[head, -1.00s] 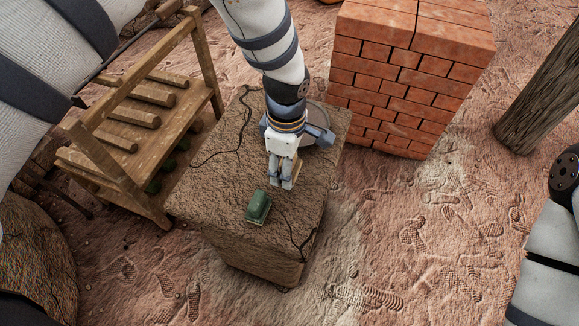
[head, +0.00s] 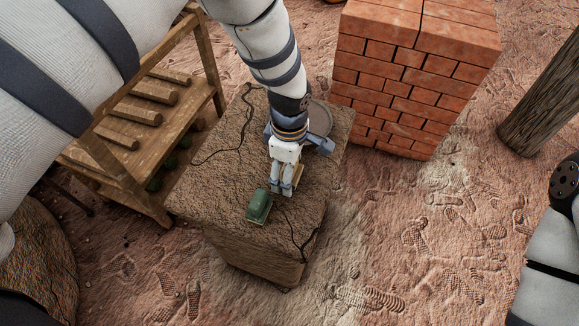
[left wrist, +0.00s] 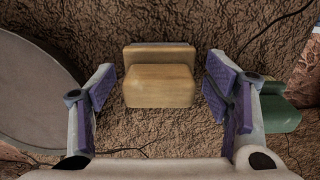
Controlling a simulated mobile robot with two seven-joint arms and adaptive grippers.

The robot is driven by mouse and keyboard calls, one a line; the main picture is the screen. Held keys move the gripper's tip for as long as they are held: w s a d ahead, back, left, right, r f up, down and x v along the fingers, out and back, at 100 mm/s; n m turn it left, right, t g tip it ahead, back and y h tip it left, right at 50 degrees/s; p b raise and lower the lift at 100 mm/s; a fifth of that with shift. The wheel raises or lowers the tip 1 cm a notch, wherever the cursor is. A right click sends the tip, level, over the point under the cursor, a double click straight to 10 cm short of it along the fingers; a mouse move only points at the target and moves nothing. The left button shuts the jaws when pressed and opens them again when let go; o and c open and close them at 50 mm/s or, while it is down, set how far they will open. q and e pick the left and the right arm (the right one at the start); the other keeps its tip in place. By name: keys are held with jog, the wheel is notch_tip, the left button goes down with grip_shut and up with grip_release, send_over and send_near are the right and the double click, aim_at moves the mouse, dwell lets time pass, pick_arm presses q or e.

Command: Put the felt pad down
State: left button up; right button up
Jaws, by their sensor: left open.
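A tan block with a stepped, two-layer shape, which looks like the felt pad (left wrist: 160,85), sits on the cracked mud block top (head: 215,165). In the head view it is mostly hidden behind my left gripper (head: 281,190). In the left wrist view my left gripper (left wrist: 160,92) is open, its purple-padded fingers on either side of the pad with a gap at each side. A green block (head: 258,207) lies beside the gripper and also shows at the right in the left wrist view (left wrist: 279,109). My right gripper is out of view.
A grey round disc (head: 320,119) lies on the mud block behind the gripper. A wooden rack (head: 140,125) stands at the left, a red brick stack (head: 400,75) behind right, a wooden post (head: 540,105) far right. The block's front left top is clear.

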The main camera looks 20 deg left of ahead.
pick_arm(q)
jog(key=shift+f, duration=0.1)
notch_tip(320, 180, up, 12)
jog(key=shift+a+r+p, duration=0.1)
jog(key=shift+p, duration=0.6)
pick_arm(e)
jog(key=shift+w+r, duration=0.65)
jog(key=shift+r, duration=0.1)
